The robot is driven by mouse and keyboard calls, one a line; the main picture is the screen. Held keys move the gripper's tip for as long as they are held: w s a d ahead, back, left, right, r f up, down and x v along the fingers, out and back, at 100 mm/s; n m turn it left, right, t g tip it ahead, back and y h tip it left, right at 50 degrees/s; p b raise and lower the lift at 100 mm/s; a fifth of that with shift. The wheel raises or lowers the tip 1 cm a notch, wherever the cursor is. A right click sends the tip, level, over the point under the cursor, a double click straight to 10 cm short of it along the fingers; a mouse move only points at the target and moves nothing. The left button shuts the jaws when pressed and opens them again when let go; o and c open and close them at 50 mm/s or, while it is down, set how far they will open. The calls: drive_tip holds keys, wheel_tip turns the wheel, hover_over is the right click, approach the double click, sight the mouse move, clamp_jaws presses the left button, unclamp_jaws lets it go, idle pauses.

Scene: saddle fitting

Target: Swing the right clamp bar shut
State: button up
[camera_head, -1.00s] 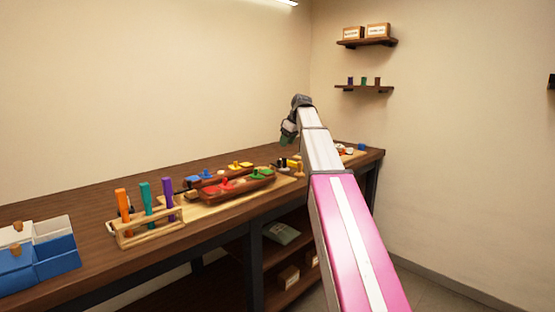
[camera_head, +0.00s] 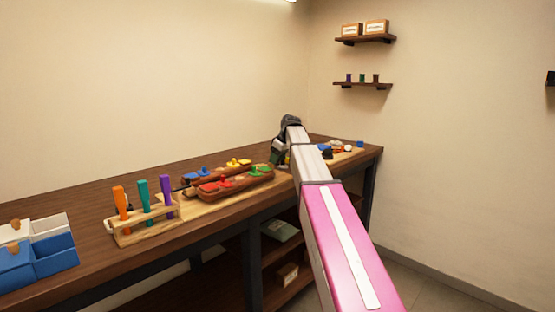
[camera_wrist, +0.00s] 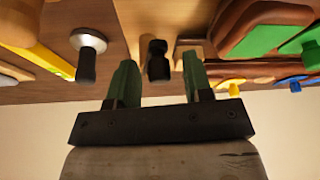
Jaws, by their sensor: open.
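My gripper (camera_wrist: 158,66) is open, with its green fingers on either side of a black upright piece (camera_wrist: 157,52) in the wrist view. I cannot tell whether the fingers touch it. This piece may be the right clamp bar's handle; the bar itself is not clear. In the head view my gripper (camera_head: 279,153) is low over the bench, at the right end of the two red-brown wooden bodies. The front body (camera_head: 238,188) carries red and green pieces. The rear body (camera_head: 213,179) carries blue and yellow ones. My arm hides the bench around the gripper.
A round metal piece with a black stem (camera_wrist: 87,60) and a yellow bar (camera_wrist: 45,60) are beside the fingers. A wooden rack (camera_head: 143,229) of coloured handles and blue bins (camera_head: 42,262) stand at the left. Small parts lie on the bench's right end.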

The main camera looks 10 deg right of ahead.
clamp_jaws()
drive_tip(key=shift+a, duration=0.1)
drive_tip(key=m, duration=0.1)
drive_tip(key=a+m, duration=0.1)
drive_tip(key=shift+s+m+t+h, duration=0.3)
drive_tip(key=shift+m+t+h, duration=0.1)
drive_tip(key=a+m, duration=0.1)
drive_tip(key=m, duration=0.1)
drive_tip(key=a+m+h, duration=0.1)
drive_tip(key=m, duration=0.1)
drive_tip(key=shift+a+m+t+h, duration=0.1)
drive_tip(key=shift+m+t+h, duration=0.2)
drive_tip(key=a+m+h, duration=0.1)
drive_tip(key=m, duration=0.1)
drive_tip(key=w+a+m, duration=0.1)
drive_tip(key=m, duration=0.1)
drive_tip(key=shift+h, duration=0.4)
drive_tip(key=shift+w+a+m+h, duration=0.2)
drive_tip(key=shift+a+m+h, duration=0.05)
drive_tip(key=shift+m, duration=0.5)
drive_tip(key=shift+w+a+m+h, duration=0.2)
drive_tip(key=shift+w+m+h, duration=0.1)
drive_tip(key=shift+m, duration=0.5)
drive_tip(key=shift+w+a+m+h, duration=0.15)
drive_tip(key=shift+a+m+h, duration=0.1)
drive_tip(key=shift+m, duration=0.5)
